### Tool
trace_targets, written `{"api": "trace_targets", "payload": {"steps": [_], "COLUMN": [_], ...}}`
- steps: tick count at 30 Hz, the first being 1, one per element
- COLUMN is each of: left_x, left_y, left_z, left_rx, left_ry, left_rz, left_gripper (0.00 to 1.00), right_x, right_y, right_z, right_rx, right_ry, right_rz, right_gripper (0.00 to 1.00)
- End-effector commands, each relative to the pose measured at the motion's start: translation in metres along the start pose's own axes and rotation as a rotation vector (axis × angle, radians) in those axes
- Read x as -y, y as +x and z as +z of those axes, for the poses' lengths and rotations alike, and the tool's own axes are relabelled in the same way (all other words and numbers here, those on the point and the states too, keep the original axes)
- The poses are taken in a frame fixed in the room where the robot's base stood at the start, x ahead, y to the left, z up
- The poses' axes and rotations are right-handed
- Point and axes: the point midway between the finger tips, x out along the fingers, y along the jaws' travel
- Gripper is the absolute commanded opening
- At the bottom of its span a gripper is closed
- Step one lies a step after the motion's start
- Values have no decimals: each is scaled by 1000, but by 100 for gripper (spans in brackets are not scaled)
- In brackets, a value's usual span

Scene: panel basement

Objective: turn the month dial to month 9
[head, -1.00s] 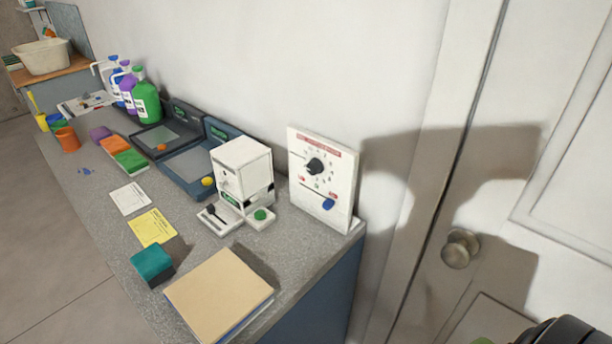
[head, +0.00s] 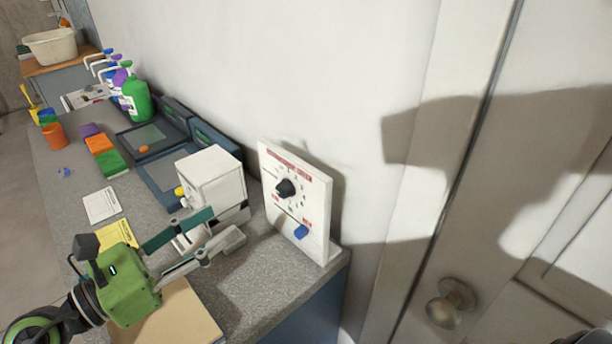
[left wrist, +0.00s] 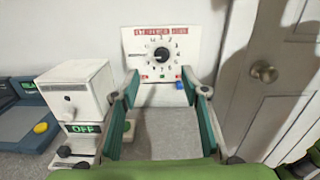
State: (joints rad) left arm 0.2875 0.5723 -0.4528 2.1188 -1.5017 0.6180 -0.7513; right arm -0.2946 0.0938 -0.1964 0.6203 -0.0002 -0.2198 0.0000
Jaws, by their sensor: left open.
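The month dial is a black round knob (head: 286,188) on an upright white panel (head: 318,215) against the wall. Marks ring it; which one it points to is too small to tell. In the left wrist view the dial (left wrist: 161,54) is straight ahead, near the top. A blue knob (head: 301,231) sits at the panel's lower right. My left gripper (head: 226,224) is open and empty over the counter, in front of the panel and short of the dial. In the left wrist view its fingers (left wrist: 160,78) are spread below the dial.
A white box-shaped device (head: 212,180) stands close left of the panel. A tan book or folder (head: 185,320) lies under my left gripper. Trays and bottles (head: 136,100) stand farther along the counter. A door with a round knob (head: 452,302) is at the right.

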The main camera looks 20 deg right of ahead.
Motion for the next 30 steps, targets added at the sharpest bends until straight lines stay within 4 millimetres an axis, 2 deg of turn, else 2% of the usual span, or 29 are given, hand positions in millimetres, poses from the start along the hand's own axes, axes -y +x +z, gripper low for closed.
{"api": "trace_targets", "payload": {"steps": [3,5,8,12,14,17,21,25,30], "left_x": [0,0,0,1,2,2,2,2,2], "left_y": [2,6,19,48,61,83,109,126,136], "left_z": [-9,-9,-8,-7,-8,-9,-12,-14,-16], "left_rx": [-48,-51,-48,-45,-46,-45,-45,-47,-48], "left_ry": [46,49,46,43,43,42,43,42,43], "left_rz": [-13,-15,-16,-17,-18,-17,-15,-15,-14], "left_gripper": [41,41,41,41,41,41,41,41,41], "right_x": [-14,-13,2,27,31,28,14,5,4], "right_y": [-1,-4,-9,-19,-24,-29,-34,-36,-38], "right_z": [-1,-2,-3,0,1,2,3,2,1], "right_rx": [-1,-2,-2,2,4,6,7,7,5], "right_ry": [-2,-1,3,4,2,0,-2,1,2], "right_rz": [16,15,-2,-31,-37,-33,-17,-7,-6], "right_gripper": [29,29,29,29,29,29,29,29,29]}}
